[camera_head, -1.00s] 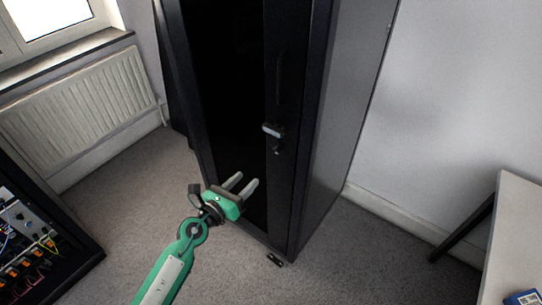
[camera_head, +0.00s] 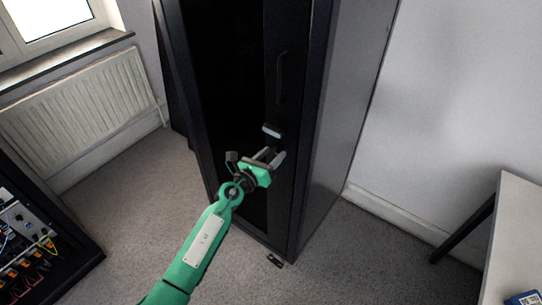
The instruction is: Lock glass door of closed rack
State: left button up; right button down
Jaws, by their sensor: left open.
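The tall black rack (camera_head: 318,150) stands in the middle with its dark glass door (camera_head: 225,90) shut. A small lock handle (camera_head: 271,131) with a light grey face sits on the door's right frame. A long dark pull handle (camera_head: 281,78) is above it. My left gripper (camera_head: 275,156) is open, just below the lock handle, its grey fingers pointing up and to the right. The lower part of the lock is hidden behind the fingers. I cannot tell if the fingers touch it. My right gripper is not in view.
A white radiator (camera_head: 82,105) is under the window at left. An open case with wired equipment (camera_head: 30,235) stands at lower left. A table (camera_head: 515,225) with a blue box (camera_head: 524,298) is at right.

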pick_arm(q)
jog(key=c, duration=1)
jog(key=n+p, duration=0.2)
jog(key=n, duration=0.1)
jog(key=shift+r, duration=0.15)
jog(key=n+p, duration=0.2)
jog(key=n, duration=0.3)
jog(key=shift+n, duration=0.3)
jog(key=n+p, duration=0.2)
jog(key=n, duration=0.2)
jog(key=shift+n, duration=0.3)
jog(key=shift+a+f+n+p, duration=0.15)
jog(key=shift+n+p, duration=0.2)
jog(key=shift+n, duration=0.8)
jog(key=shift+d+f+n+p, duration=0.1)
jog(key=shift+n+p, duration=0.25)
jog(key=shift+n, duration=0.8)
